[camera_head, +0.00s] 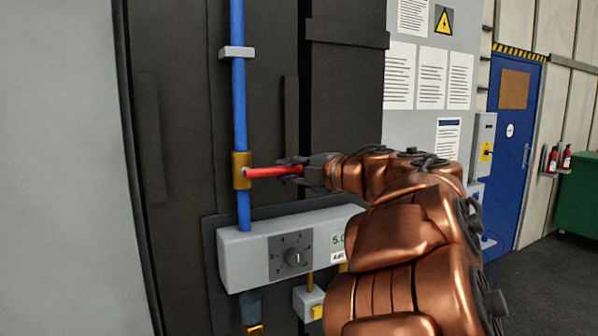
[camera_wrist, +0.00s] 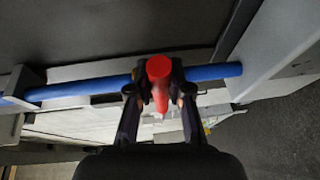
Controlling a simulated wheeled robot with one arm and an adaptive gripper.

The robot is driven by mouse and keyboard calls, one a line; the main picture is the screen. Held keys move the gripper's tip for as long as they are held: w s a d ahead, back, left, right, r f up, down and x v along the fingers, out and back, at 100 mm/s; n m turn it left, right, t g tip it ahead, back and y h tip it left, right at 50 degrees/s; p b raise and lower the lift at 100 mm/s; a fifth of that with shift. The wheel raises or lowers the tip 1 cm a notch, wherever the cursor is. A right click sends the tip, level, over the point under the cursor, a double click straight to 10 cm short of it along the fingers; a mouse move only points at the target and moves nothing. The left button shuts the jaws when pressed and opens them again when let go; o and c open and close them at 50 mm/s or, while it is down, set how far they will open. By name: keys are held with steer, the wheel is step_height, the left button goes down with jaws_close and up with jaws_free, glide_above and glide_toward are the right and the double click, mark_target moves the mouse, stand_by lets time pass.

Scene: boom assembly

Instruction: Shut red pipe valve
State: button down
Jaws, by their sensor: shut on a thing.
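The red valve handle (camera_head: 272,172) sticks out to the right, roughly level, from a brass valve body (camera_head: 241,170) on the vertical blue pipe (camera_head: 238,100). It lies across the pipe's line. My gripper (camera_head: 298,168) is shut on the free end of the red handle. In the wrist view the red handle (camera_wrist: 159,72) stands between the two dark fingers (camera_wrist: 159,100), and the blue pipe (camera_wrist: 85,88) runs behind it. The brass body is mostly hidden there by the handle and fingers.
A grey control box (camera_head: 290,248) with a dial sits just below the valve. A grey bracket (camera_head: 237,52) holds the pipe above. Dark panels (camera_head: 180,120) stand behind. A blue door (camera_head: 515,140) and open floor (camera_head: 550,285) are at the right.

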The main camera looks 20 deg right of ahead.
steer(key=shift+a+r, duration=0.1)
steer(key=c, duration=1.1)
jaws_free()
steer(key=shift+o, duration=0.2)
steer(key=shift+s, duration=0.1)
steer(key=v, duration=1.2)
